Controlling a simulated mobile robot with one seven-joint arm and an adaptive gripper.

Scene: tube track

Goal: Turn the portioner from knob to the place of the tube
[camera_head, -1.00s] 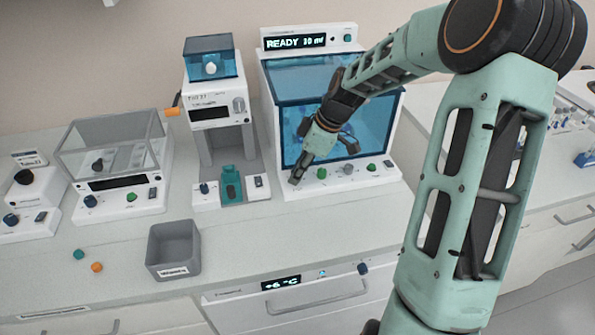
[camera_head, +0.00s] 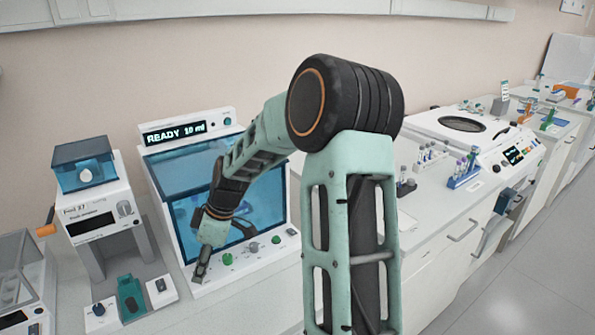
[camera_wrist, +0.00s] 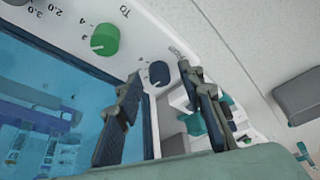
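The portioner (camera_head: 165,165) is a white machine with a blue glass front; its display (camera_head: 174,131) reads READY and what looks like 10 ml. My gripper (camera_head: 199,274) is at the left end of its front panel. In the wrist view, its two dark fingers (camera_wrist: 160,78) are apart, with a dark blue knob (camera_wrist: 158,72) between their tips. I cannot tell whether they touch it. In the head view my gripper hides this knob. A green knob (camera_head: 227,259), also in the wrist view (camera_wrist: 104,39), has numbers and TO beside it. Blurred tubes (camera_wrist: 38,143) show behind the glass.
A grey knob (camera_head: 252,248) and another green knob (camera_head: 276,239) sit farther right on the panel. A white dispenser-like device (camera_head: 92,205) stands close left. A tube rack (camera_head: 465,172) and a centrifuge-like machine (camera_head: 470,130) stand to the right.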

